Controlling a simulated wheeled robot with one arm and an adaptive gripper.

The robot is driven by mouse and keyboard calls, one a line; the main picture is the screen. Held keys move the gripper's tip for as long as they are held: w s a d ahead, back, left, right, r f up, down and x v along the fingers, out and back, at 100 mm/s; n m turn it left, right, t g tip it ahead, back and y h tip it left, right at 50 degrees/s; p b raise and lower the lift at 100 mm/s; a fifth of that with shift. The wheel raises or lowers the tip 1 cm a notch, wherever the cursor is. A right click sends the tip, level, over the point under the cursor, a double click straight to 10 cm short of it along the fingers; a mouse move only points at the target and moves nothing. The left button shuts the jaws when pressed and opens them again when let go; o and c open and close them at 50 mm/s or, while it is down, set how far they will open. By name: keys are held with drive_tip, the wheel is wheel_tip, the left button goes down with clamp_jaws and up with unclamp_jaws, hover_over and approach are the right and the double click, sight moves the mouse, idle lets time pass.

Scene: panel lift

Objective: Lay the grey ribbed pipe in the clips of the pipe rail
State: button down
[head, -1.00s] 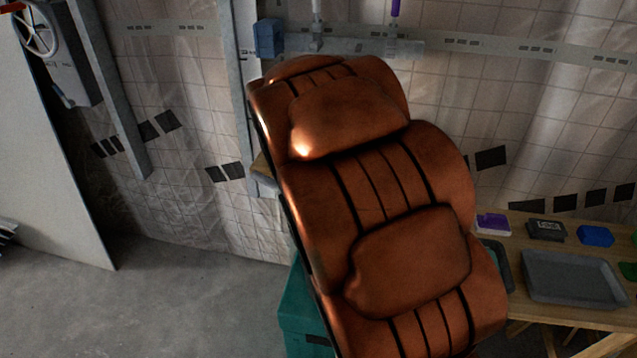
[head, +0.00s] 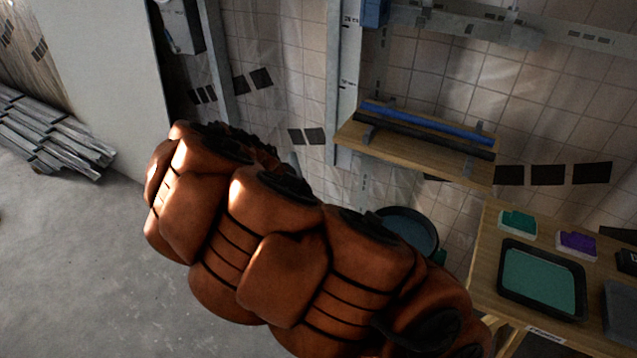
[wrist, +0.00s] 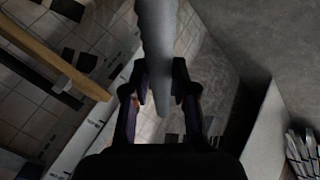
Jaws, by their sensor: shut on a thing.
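The grey ribbed pipe (wrist: 158,40) is between the fingers of my gripper (wrist: 160,82) in the wrist view. My gripper is shut on it, and the pipe runs up out of the picture. In the head view my orange-brown arm hides the gripper and the pipe. A grey rail (head: 450,18) runs along the wall at the top right, with small upright fittings on it. I cannot tell whether these are the clips of the pipe rail.
A wooden shelf (head: 345,133) holds a blue pipe (head: 425,122) and a black pipe (head: 420,137) across grey supports. A workbench (head: 490,245) with a green-lined tray (head: 512,245) stands at right. Metal strips (head: 45,135) lie at left beside a pale panel (head: 105,80). Open floor is at lower left.

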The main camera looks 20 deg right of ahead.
drive_tip(key=shift+a+f+m+g, duration=0.15)
drive_tip(key=shift+a+m+g, duration=0.15)
drive_tip(key=shift+a, duration=0.75)
